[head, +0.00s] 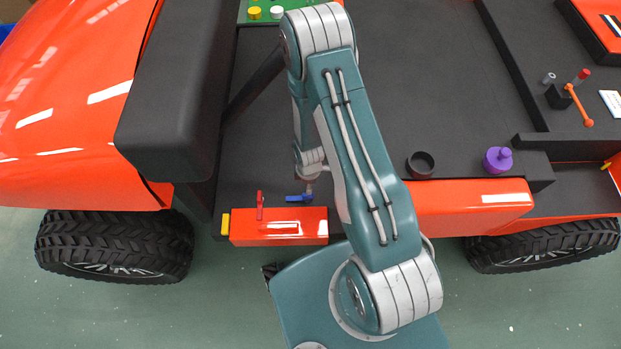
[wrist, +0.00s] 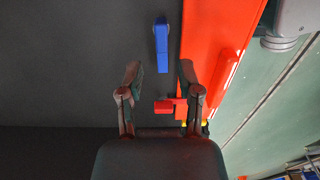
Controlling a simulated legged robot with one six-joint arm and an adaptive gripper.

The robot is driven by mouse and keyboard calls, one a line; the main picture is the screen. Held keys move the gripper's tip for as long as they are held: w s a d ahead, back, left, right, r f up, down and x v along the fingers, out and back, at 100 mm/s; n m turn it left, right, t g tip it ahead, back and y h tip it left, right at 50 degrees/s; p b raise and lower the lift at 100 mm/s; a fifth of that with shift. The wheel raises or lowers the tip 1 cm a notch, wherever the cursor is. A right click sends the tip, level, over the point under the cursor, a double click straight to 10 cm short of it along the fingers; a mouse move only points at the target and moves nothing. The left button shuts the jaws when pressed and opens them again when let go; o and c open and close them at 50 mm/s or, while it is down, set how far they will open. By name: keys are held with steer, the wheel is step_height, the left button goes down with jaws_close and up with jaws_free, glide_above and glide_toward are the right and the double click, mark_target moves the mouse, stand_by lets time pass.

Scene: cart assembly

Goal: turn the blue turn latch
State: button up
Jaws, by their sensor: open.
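The blue turn latch (head: 298,198) is a small bar on the dark cart deck, beside the inner edge of the orange box. In the wrist view the blue latch (wrist: 161,45) points up the picture, just beyond the fingertips and lined up with the gap between them. My gripper (wrist: 160,72) is open, with nothing between its fingertips. In the head view my gripper (head: 309,186) hangs over the latch area, small and partly hidden by my arm. I cannot tell its height above the deck.
A red latch (head: 260,206) stands left of the blue one; in the wrist view this red latch (wrist: 172,106) lies between my finger bases. The orange box (head: 279,226) borders the deck. A black ring (head: 420,165) and purple knob (head: 498,159) are farther right. The mid deck is clear.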

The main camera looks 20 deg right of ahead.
mark_target(300, 197)
steer(key=shift+a+f, duration=0.15)
steer(key=shift+f, duration=0.2)
step_height(300, 197, down, 7)
steer(key=shift+r, duration=0.1)
steer(key=shift+a, duration=0.1)
jaws_close()
